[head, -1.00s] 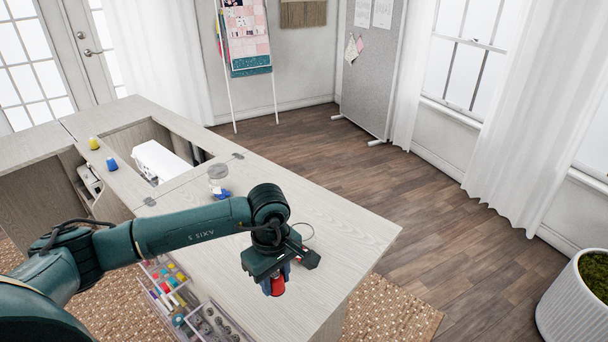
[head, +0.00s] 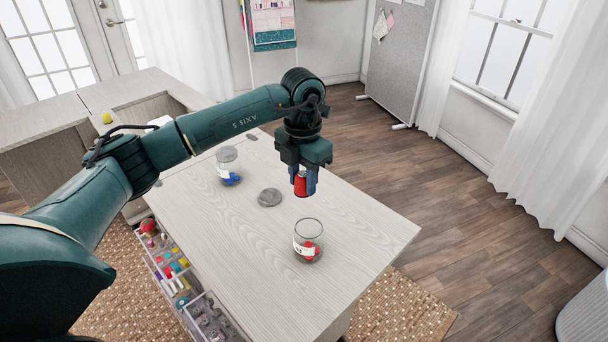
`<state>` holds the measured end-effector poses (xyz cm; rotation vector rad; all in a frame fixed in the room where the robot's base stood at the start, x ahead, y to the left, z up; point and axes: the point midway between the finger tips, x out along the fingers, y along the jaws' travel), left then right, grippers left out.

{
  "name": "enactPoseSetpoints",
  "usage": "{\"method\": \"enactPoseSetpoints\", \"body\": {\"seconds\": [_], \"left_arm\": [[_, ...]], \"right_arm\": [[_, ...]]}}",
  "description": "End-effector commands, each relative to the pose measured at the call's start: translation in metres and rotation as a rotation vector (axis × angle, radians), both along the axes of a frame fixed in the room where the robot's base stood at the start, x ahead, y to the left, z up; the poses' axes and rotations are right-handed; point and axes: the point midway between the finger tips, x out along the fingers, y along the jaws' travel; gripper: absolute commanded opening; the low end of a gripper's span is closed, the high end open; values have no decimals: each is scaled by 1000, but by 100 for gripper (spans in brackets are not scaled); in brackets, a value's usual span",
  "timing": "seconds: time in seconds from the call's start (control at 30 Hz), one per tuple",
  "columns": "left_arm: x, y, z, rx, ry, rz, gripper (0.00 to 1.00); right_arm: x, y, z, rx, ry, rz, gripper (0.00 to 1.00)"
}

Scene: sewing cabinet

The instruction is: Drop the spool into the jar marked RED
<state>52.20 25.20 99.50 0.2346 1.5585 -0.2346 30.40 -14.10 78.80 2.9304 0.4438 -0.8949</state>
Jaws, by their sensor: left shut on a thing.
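A red spool (head: 300,186) is held between the fingers of my left gripper (head: 302,180), which points down above the table. A glass jar (head: 308,241) with a white label and red items inside stands on the table below and slightly right of the gripper in the picture. The spool is above the jar's level and apart from it. The label's writing is too small to read. A second glass jar (head: 228,165) with a white label and blue items stands further back left. My right gripper is not in view.
A grey round disc (head: 270,197) lies on the wooden table (head: 215,250) between the jars. A yellow spool (head: 107,118) stands at the back left. Clear drawers (head: 175,275) with coloured spools are at the table's left side. The table's front part is clear.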

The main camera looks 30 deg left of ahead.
Motion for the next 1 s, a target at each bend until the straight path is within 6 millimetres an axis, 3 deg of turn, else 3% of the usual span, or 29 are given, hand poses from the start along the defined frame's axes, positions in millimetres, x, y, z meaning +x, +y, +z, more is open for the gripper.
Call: {"method": "enactPoseSetpoints", "body": {"seconds": [0.33, 0.7, 0.73, 1.0], "left_arm": [[0, 0, -44, -1, 1, -1, 12], [0, 0, -50, 0, -1, -2, 12], [0, 0, -50, 0, -1, -2, 34], [0, 0, -50, 0, -1, -3, 56]], "right_arm": [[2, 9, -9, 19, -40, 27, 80], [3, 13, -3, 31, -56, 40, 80], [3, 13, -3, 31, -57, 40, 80], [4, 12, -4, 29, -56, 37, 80]]}}
